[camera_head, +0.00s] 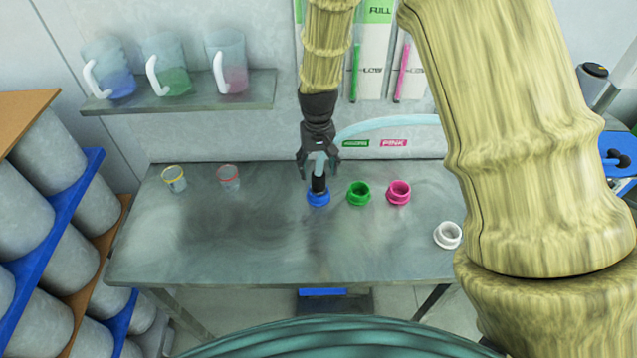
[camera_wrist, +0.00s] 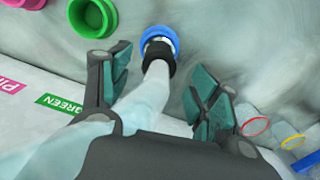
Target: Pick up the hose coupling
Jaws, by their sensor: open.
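The hose coupling (camera_head: 319,186) is a black collar on the end of a clear pale hose (camera_head: 390,122). It stands upright at the blue ring fitting (camera_head: 318,199) on the metal table. In the wrist view the black coupling (camera_wrist: 158,54) meets the blue ring (camera_wrist: 160,37); how deep it sits cannot be told. My gripper (camera_head: 319,168) is open just above the coupling. In the wrist view my gripper (camera_wrist: 160,82) has one finger on each side of the hose, with gaps showing.
Green (camera_head: 359,193), pink (camera_head: 399,192) and white (camera_head: 448,235) fittings stand to the right on the table (camera_head: 270,255). Two small cups, yellow-rimmed (camera_head: 174,179) and red-rimmed (camera_head: 228,178), stand left. A wall shelf (camera_head: 190,104) holds three jugs. The table's front left is clear.

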